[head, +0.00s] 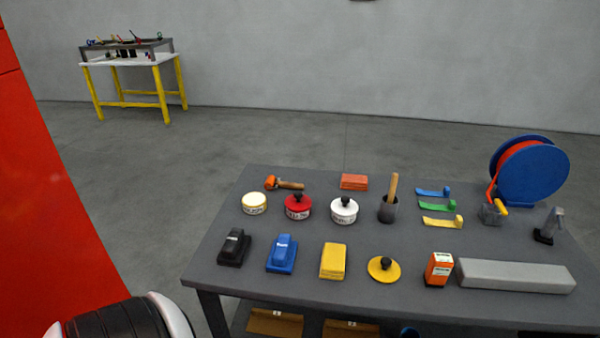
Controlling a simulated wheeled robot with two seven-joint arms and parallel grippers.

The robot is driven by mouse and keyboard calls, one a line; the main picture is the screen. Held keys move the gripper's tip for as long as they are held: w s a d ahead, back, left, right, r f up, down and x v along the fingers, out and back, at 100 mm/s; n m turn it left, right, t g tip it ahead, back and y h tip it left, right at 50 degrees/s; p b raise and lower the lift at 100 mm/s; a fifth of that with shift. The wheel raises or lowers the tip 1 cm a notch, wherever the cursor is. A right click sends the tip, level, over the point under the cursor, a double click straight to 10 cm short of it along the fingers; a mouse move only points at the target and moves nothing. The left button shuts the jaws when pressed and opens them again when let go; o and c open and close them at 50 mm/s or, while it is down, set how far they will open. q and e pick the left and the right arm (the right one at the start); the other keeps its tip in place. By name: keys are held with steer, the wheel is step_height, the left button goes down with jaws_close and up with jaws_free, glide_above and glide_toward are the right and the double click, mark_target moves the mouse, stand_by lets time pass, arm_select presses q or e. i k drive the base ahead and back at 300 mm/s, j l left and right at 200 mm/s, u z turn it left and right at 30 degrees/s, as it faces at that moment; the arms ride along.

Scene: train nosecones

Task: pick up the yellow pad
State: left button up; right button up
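A yellow rectangular block-shaped pad (333,260) lies flat near the front of the dark grey table (300,287), between a blue sanding-block-like tool (282,254) and a round yellow disc (383,270) with a black knob. The pad's top and front side show, and nothing covers it. Nothing touches it that I can see. Neither of my grippers is in view.
An orange box (438,269) and a long grey block (516,275) stand right of the disc. A black tool (234,247) is at left. Red and white tins, a brush pot and a blue hose reel (530,172) are behind. A red panel (45,200) is at far left.

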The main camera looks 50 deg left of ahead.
mark_target(332, 264)
steer(key=u, duration=1.25)
